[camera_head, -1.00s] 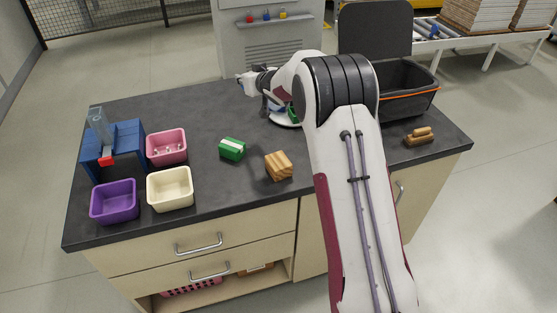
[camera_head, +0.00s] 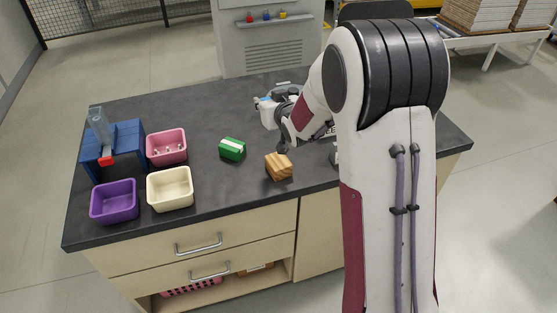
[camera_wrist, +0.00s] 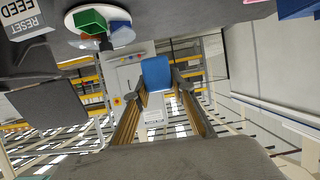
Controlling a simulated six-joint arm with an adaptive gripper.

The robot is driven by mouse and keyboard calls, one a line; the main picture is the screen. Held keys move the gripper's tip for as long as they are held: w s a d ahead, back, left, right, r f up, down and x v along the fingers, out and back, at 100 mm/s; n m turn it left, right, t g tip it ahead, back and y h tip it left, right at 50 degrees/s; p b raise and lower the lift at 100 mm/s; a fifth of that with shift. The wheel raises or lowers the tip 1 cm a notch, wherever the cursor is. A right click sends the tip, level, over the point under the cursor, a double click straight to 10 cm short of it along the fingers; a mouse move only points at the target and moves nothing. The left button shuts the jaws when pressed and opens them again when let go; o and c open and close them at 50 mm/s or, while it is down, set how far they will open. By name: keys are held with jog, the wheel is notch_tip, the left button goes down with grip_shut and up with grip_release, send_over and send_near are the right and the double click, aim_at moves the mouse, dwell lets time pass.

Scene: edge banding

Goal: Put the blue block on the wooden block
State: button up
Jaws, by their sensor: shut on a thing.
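The wooden block (camera_head: 279,167) sits on the dark tabletop near its front edge. The blue block (camera_wrist: 156,73) shows in the wrist view between the two fingers of my gripper (camera_wrist: 158,82), which is shut on it. In the head view my gripper (camera_head: 268,108) is above the table, behind the wooden block and apart from it. The blue block is hard to make out there, partly hidden by the gripper.
Pink (camera_head: 167,147), cream (camera_head: 170,188) and purple (camera_head: 114,201) bins stand at left, beside a blue box (camera_head: 127,139).

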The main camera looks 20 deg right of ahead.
jog(key=s+d+f, duration=0.1)
jog(key=s+f, duration=0.2)
jog(key=s, duration=0.3)
jog(key=shift+s+d, duration=0.2)
jog(key=shift+s, duration=0.1)
jog(key=shift+f, duration=0.1)
send_over(278, 160)
jog(key=shift+f, duration=2.8)
jog(key=shift+f, duration=2.1)
jog(key=shift+f, duration=0.1)
